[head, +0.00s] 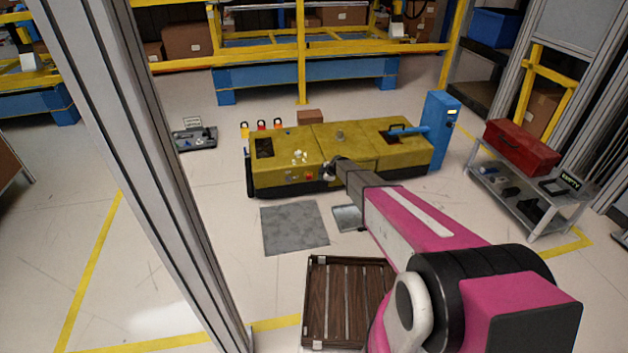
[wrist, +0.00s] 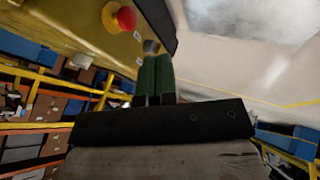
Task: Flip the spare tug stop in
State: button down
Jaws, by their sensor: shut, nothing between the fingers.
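The yellow tug (head: 285,150) stands on the floor in the middle of the head view. A red mushroom stop button (head: 309,176) is on its near side; in the wrist view the red button (wrist: 126,17) sits on a yellow base at the top. A small dark metallic knob or switch (wrist: 151,46) is on the same yellow face, right by my fingertips. My gripper (wrist: 155,58) is shut with its green fingers together and nothing between them. In the head view my gripper (head: 329,172) is at the tug's near side, just right of the red button. Whether the fingertips touch the knob I cannot tell.
A blue post (head: 440,130) stands at the tug's right end. A grey cart (head: 535,205) with a red toolbox (head: 521,147) is at right. A wooden pallet (head: 345,303) and a grey floor plate (head: 294,228) lie in front. Open floor is left of the plate.

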aim_at(309, 177)
jog(key=w+a+f, duration=0.6)
jog(key=w+f, duration=0.1)
jog(key=f, duration=0.1)
jog(key=shift+w, duration=0.15)
dwell(0.4)
